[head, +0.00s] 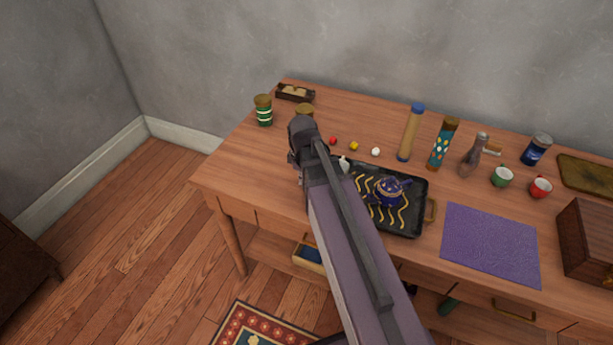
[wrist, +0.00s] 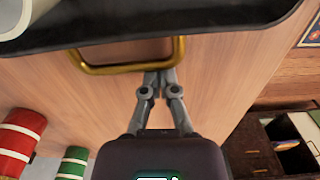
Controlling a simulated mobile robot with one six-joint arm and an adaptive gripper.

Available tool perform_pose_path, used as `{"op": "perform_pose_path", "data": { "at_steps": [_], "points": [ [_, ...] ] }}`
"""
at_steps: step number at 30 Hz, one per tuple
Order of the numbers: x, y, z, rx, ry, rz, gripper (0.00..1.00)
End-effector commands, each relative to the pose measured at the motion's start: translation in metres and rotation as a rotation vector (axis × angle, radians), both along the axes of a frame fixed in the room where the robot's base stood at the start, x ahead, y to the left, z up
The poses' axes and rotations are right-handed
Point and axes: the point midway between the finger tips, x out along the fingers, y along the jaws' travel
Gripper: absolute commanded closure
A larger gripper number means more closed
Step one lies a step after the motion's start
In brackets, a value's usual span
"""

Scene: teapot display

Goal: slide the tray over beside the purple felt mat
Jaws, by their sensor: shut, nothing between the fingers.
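The black tray (head: 407,229) with yellow wavy lines lies on the wooden table, left of the purple felt mat (head: 490,245), with a strip of bare wood between them. A dark blue teapot (head: 388,191) and a small white item (head: 344,164) are on the tray. My arm hides its left part in the head view. The wrist view shows the tray's dark rim (wrist: 215,25) and a brass handle (wrist: 120,69). My gripper (wrist: 158,72) is shut and empty, its fingertips at the handle's outer bar; contact is unclear. The head view hides the fingertips.
Small balls, including a white one (head: 376,152), lie behind the tray. A blue-capped tube (head: 411,132), patterned bottle (head: 443,145), green cup (head: 502,176) and red cup (head: 540,187) stand at the back. A wooden box (head: 588,240) stands right of the mat.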

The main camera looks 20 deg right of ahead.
Motion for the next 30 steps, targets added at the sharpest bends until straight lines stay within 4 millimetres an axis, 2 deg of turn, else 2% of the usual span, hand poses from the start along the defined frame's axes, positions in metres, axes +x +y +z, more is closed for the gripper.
{"op": "perform_pose_path", "data": {
  "at_steps": [14, 21, 30],
  "points": [
    [0.006, 0.012, 0.000, 0.000, 0.000, 0.009, 1.00],
    [0.021, 0.031, 0.000, -0.001, -0.001, 0.005, 1.00],
    [0.019, 0.030, 0.030, 0.000, 0.000, 0.001, 1.00]
  ]
}}
